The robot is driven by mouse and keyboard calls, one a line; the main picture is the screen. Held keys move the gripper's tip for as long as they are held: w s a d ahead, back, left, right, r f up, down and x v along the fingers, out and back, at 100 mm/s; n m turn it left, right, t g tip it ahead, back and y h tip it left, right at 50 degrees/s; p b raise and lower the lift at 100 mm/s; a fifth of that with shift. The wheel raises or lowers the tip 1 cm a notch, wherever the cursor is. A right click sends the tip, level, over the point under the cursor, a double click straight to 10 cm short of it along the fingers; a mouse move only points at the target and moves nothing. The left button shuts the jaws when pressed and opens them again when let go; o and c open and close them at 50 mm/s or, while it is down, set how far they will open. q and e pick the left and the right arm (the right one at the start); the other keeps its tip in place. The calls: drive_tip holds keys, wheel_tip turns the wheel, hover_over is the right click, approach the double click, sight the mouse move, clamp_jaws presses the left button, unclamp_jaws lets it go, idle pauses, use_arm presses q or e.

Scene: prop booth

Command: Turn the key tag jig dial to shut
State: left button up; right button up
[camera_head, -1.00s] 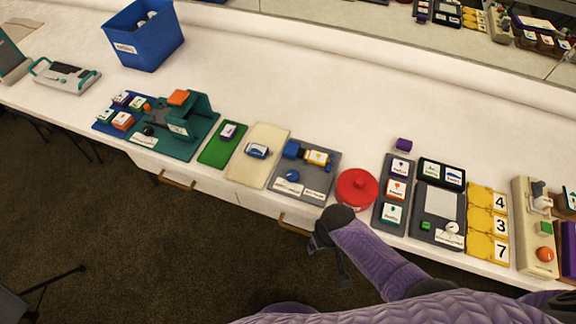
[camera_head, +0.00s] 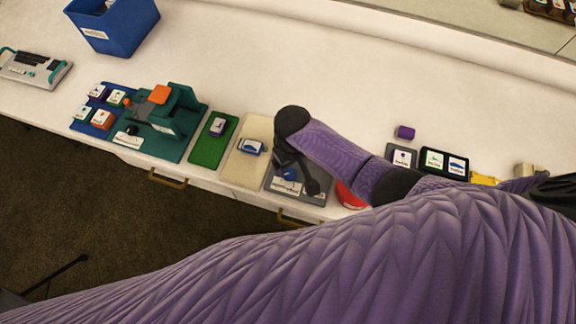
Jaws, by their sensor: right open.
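The grey jig plate (camera_head: 269,182) lies near the front edge of the counter, with a blue dial (camera_head: 289,174) and white labels on it, too small to read. I take it to be the key tag jig. My right gripper (camera_head: 299,177) is over the plate, pointing down, with its dark fingers apart near the dial. I cannot tell whether a finger touches the dial. My arm and gripper hide the plate's far part and the tag there. The dial's exact setting is too small to read. My left gripper is not in view.
A cream board (camera_head: 245,170) and a green board (camera_head: 211,151) lie left of the jig. A red round lid (camera_head: 349,197) is close on its right, partly under my arm. A teal fixture (camera_head: 180,140) and blue bin (camera_head: 128,28) stand farther left.

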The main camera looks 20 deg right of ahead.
sight(290, 172)
wheel_tip(290, 172, down, 4)
drive_tip(key=shift+w+f+b, duration=0.1)
drive_tip(key=shift+f+b, duration=0.1)
drive_tip(key=shift+b, duration=0.6)
drive_tip(key=shift+f, duration=0.4)
drive_tip(key=shift+c, duration=0.6)
clamp_jaws()
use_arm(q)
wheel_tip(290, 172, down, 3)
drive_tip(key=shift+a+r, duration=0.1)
